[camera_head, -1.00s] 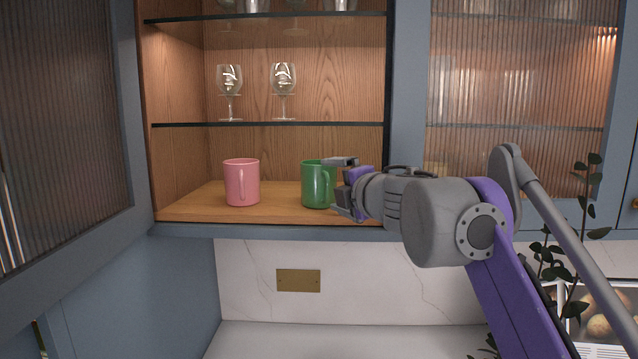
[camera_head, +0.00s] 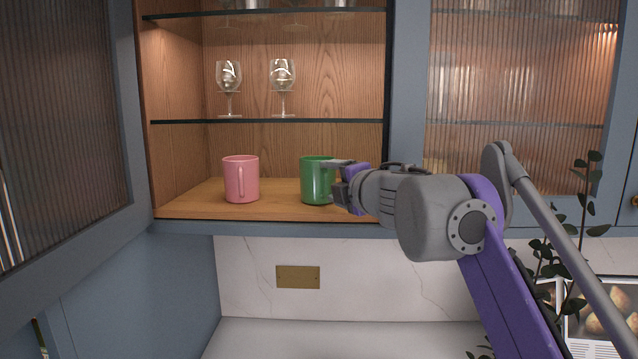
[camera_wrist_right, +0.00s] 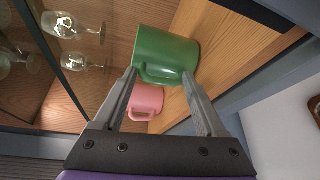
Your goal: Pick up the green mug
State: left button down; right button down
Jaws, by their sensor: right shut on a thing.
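The green mug (camera_head: 316,181) stands upright on the wooden cabinet floor. My right gripper (camera_head: 338,180) reaches in from the right and is shut on the mug's handle side. In the right wrist view the green mug (camera_wrist_right: 166,52) lies beyond the two fingers of my right gripper (camera_wrist_right: 162,80), with its handle between them. The pink mug (camera_head: 241,180) stands upright to the left, apart from the green one. It also shows in the right wrist view (camera_wrist_right: 146,100). My left gripper is not in view.
The cabinet floor (camera_head: 190,207) is bare left of the pink mug. A glass shelf (camera_head: 300,121) with two stemmed glasses (camera_head: 229,85) is above the mugs. An open ribbed-glass door (camera_head: 60,130) is at left; a cabinet post (camera_head: 406,100) stands right of the opening.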

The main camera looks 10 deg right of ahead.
jog(key=shift+r, duration=0.1)
